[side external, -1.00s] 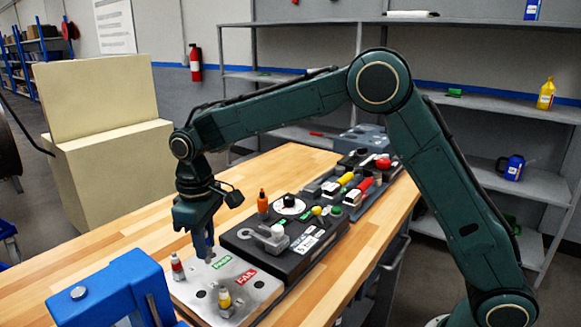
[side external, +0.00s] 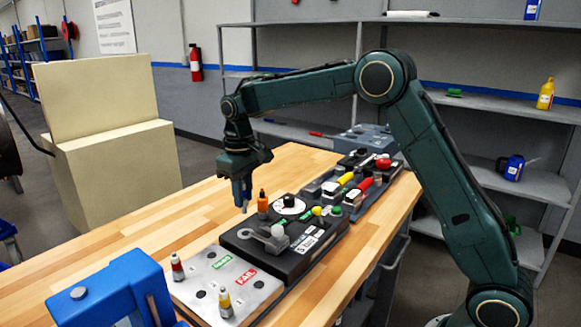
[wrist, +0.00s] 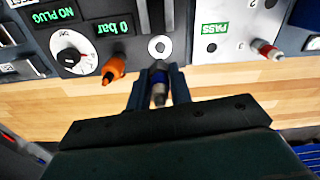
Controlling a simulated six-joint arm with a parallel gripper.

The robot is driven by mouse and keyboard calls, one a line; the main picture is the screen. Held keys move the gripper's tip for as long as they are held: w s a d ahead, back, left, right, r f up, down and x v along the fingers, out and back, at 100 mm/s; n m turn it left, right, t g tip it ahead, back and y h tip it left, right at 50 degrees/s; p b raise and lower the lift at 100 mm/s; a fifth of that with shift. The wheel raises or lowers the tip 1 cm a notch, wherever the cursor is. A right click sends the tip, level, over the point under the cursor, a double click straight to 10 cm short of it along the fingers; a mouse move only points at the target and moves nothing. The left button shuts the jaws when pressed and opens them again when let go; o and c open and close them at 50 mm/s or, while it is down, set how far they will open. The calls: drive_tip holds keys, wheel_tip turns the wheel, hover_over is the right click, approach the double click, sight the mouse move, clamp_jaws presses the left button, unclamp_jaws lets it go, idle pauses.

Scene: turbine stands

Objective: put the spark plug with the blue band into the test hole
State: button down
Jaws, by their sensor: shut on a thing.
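My gripper (side external: 242,200) is shut on the spark plug with the blue band (wrist: 158,90), which shows between the fingers in the wrist view. In the side view the plug's tip (side external: 244,209) points down, above the near-left edge of the black tester (side external: 285,262), apart from it. A light ring with a dark centre, which looks like the test hole (wrist: 159,46), lies on the tester just beyond the plug in the wrist view. In the side view I cannot make out the hole clearly.
An orange-tipped part (side external: 263,203) stands close to the right of my gripper, with a dial (side external: 290,205) behind. A grey lever clamp (side external: 268,238) sits on the tester. The silver PASS/FAIL plate (side external: 205,272) holds a red-banded plug (side external: 177,268) and a yellow-banded plug (side external: 225,302).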

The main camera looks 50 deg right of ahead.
sight(244, 213)
drive_tip(key=shift+f, duration=2.3)
drive_tip(key=shift+s+f, duration=0.1)
drive_tip(key=shift+f, duration=2)
idle(1.1)
drive_tip(key=c, duration=1.2)
unclamp_jaws()
drive_tip(key=shift+o, duration=0.9)
drive_tip(key=shift+r, duration=0.1)
drive_tip(key=shift+r, duration=0.15)
drive_tip(key=shift+r, duration=3.45)
